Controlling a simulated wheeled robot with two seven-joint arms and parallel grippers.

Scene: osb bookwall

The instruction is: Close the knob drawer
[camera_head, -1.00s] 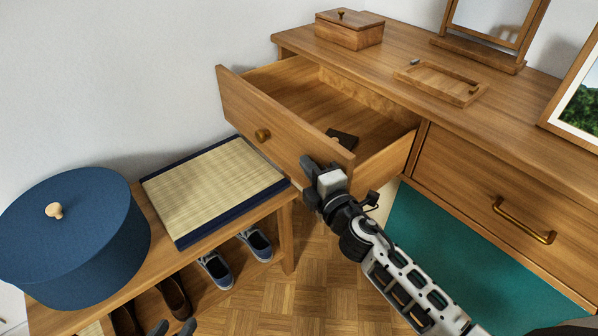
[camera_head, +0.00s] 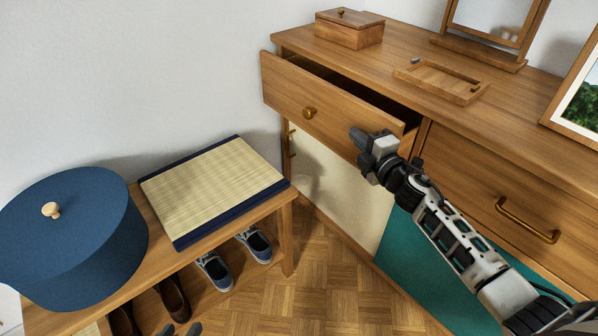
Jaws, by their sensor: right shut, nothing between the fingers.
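The knob drawer (camera_head: 335,110) is at the left end of the wooden dresser. It stands out only a little, with a narrow dark gap above its front. Its round brass knob (camera_head: 309,113) is left of the front's middle. My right gripper (camera_head: 359,139) is shut and empty, with its fingertips at the right part of the drawer front. It appears to touch the front. The fingertips of my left gripper (camera_head: 181,330) just show at the bottom edge, away from the drawer, and their opening is unclear.
The dresser top (camera_head: 400,55) holds a lidded box (camera_head: 349,29), a small tray (camera_head: 441,82) and a mirror stand. A drawer with a bar handle (camera_head: 527,220) is at right. A bench with a mat (camera_head: 213,186), blue round box (camera_head: 75,235) and shoes stands at left.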

